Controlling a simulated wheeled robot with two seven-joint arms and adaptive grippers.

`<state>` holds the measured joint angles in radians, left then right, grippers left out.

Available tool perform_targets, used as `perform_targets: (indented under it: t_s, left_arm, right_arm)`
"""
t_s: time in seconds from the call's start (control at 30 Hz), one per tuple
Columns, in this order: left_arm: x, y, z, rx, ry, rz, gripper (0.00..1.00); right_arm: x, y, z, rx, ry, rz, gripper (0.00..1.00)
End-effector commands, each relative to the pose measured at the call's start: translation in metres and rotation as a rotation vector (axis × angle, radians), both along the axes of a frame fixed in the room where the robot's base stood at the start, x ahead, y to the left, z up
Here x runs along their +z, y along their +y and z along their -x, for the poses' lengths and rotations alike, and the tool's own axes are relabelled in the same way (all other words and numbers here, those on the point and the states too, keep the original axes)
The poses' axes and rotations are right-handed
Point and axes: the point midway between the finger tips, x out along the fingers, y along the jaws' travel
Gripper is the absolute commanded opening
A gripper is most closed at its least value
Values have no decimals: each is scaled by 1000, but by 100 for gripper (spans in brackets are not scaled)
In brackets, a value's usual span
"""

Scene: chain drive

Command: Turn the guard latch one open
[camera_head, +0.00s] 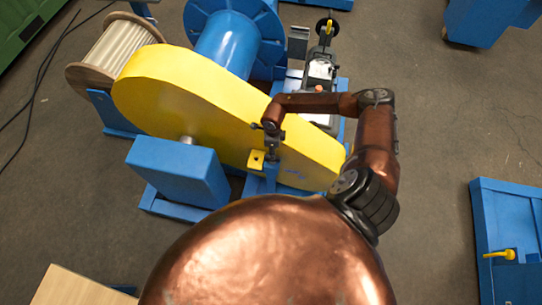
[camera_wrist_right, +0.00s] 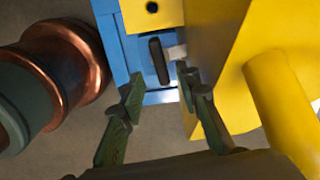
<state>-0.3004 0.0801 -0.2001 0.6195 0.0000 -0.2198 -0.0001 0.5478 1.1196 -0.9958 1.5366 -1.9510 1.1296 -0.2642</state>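The yellow chain guard (camera_head: 185,92) stands in the middle of the head view and fills the right of the wrist view (camera_wrist_right: 225,35). A black latch handle (camera_wrist_right: 159,60) on a pale stub sits beside the guard's edge, above the blue frame (camera_wrist_right: 135,30). My right gripper (camera_head: 272,128) points down at the guard's near side in the head view. In the wrist view its two dark fingers (camera_wrist_right: 163,82) are apart, with the handle just beyond and between their tips. I cannot tell whether they touch it. My left gripper is not in view.
A blue box (camera_head: 180,170) stands in front of the guard, and a cable spool (camera_head: 112,55) is behind left. A yellow tab with a hole (camera_head: 256,159) is close to the gripper. A blue stand with a yellow handle (camera_head: 498,255) is at right. The floor between is clear.

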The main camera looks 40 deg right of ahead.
Motion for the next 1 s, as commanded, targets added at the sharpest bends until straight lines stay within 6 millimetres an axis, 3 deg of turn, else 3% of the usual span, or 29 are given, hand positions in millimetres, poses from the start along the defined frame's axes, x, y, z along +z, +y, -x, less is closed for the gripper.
perform_targets:
  t_s: [0.2,0.4,0.73,1.0]
  left_arm:
    - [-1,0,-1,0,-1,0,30]
    - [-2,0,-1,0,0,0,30]
    - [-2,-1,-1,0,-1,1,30]
    - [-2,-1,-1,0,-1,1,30]
  right_arm:
    - [-36,1,1,-2,1,-2,30]
    - [-55,1,0,0,0,-3,30]
    - [-58,2,-1,3,-1,-2,30]
    - [-58,2,-1,3,-1,-2,12]
